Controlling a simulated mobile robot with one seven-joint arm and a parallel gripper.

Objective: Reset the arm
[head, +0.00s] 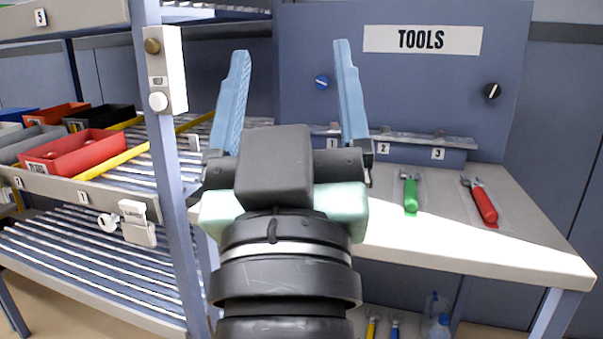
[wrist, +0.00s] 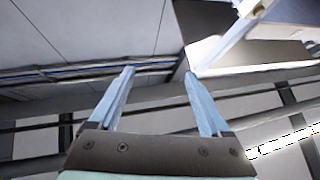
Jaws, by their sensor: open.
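My gripper (head: 293,75) is raised in the middle of the head view, its two blue fingers spread wide and pointing up. Nothing is between the fingers. It is in front of the tools bench and the blue tools panel, and the wrist hides part of both. In the wrist view my gripper (wrist: 160,85) is also open and empty, with the ceiling and upper wall beyond it.
A tools bench (head: 540,252) at right holds a green-handled tool (head: 410,194) and a red-handled tool (head: 483,203). A roller rack (head: 100,240) with a red bin (head: 85,155) stands at left. Its upright post (head: 170,190) is close to my gripper's left.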

